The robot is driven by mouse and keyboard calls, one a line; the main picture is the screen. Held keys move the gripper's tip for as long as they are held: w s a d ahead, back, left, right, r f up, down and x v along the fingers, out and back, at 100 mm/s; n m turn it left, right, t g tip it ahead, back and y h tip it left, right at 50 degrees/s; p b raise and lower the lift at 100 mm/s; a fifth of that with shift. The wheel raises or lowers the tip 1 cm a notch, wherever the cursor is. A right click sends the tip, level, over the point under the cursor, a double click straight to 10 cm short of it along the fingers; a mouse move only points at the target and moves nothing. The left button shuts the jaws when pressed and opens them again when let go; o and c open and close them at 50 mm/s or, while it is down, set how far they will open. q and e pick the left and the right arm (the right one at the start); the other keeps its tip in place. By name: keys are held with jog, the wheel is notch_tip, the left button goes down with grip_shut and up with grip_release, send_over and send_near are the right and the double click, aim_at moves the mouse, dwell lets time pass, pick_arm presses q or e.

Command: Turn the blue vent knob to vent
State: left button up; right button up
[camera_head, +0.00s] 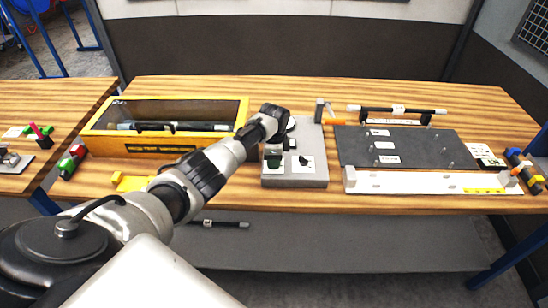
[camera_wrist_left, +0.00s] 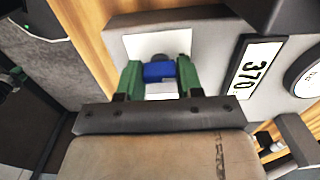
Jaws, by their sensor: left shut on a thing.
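The blue vent knob (camera_wrist_left: 158,71) shows in the left wrist view, in front of a white label plate (camera_wrist_left: 155,42) on a grey panel. My left gripper (camera_wrist_left: 159,80) has green fingers, one on each side of the knob, and is shut on it. In the head view my left gripper (camera_head: 274,160) is at the front left of the grey control box (camera_head: 310,180); the knob is hidden there by the gripper and wrist. The knob's pointing direction cannot be read. My right gripper is not in view.
A yellow-framed case (camera_head: 100,142) stands left of the box on the wooden bench. A dark plate (camera_head: 430,148) and a white rail (camera_head: 400,182) lie to the right.

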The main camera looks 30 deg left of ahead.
pick_arm(q)
jog(key=shift+r, duration=0.15)
jog(key=o, duration=0.9)
jog(key=shift+o, duration=0.2)
notch_tip(320, 180, up, 11)
jog(key=b, duration=0.1)
jog(key=shift+b, duration=0.4)
jog(key=shift+f, duration=0.25)
